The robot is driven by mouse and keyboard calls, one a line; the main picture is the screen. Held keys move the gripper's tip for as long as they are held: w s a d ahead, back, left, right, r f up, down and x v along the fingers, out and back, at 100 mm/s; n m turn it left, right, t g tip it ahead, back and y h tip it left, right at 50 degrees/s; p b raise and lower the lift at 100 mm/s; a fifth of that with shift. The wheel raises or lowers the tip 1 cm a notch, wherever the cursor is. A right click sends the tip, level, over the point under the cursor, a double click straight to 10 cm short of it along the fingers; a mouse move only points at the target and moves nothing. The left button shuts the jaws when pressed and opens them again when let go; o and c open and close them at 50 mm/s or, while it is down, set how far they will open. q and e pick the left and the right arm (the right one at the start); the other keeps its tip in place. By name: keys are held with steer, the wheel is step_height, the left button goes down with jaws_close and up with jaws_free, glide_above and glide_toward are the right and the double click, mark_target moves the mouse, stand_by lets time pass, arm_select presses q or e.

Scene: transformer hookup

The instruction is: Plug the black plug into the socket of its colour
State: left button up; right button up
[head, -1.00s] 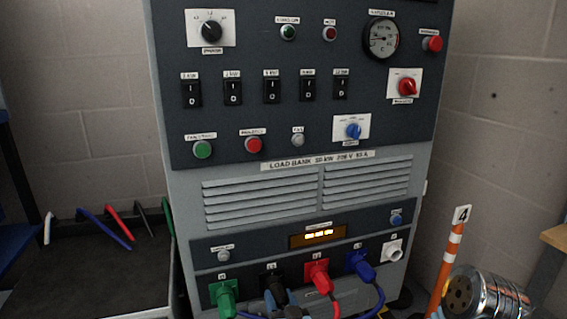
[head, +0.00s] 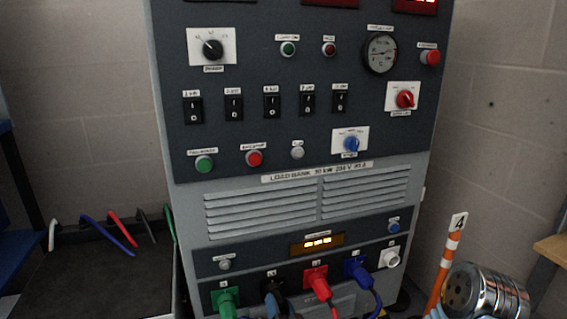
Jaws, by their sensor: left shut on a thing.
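The black plug (head: 272,288) is at the black socket in the row along the bottom of the load bank (head: 225,175). My left gripper (head: 278,308) is shut on it at the bottom edge of the picture. The fingers and the frame edge hide part of the plug, and I cannot tell how deep it sits in the socket. The black socket lies between the green plug (head: 226,299) and the red plug (head: 316,279).
A blue plug (head: 357,268) sits right of the red one, and a white socket (head: 390,257) is at the row's right end. Several coloured cable ends hang over a dark bin (head: 95,285) at left. An orange-and-white post (head: 446,262) marked 4 stands at right.

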arm_select(q)
steer(key=shift+w+a+r+m+p, duration=0.25)
steer(key=shift+r+m+p, duration=0.1)
steer(key=shift+m+p, duration=0.1)
steer(key=shift+d+m+p, duration=0.1)
steer(key=shift+m+p, duration=0.7)
steer(key=shift+m, duration=0.45)
steer(key=shift+m+p, duration=0.5)
steer(key=shift+m, duration=0.5)
steer(key=shift+f, duration=0.15)
steer(key=shift+m, duration=0.4)
steer(key=o, duration=1.3)
steer(key=shift+o, duration=0.2)
steer(key=shift+s, duration=0.15)
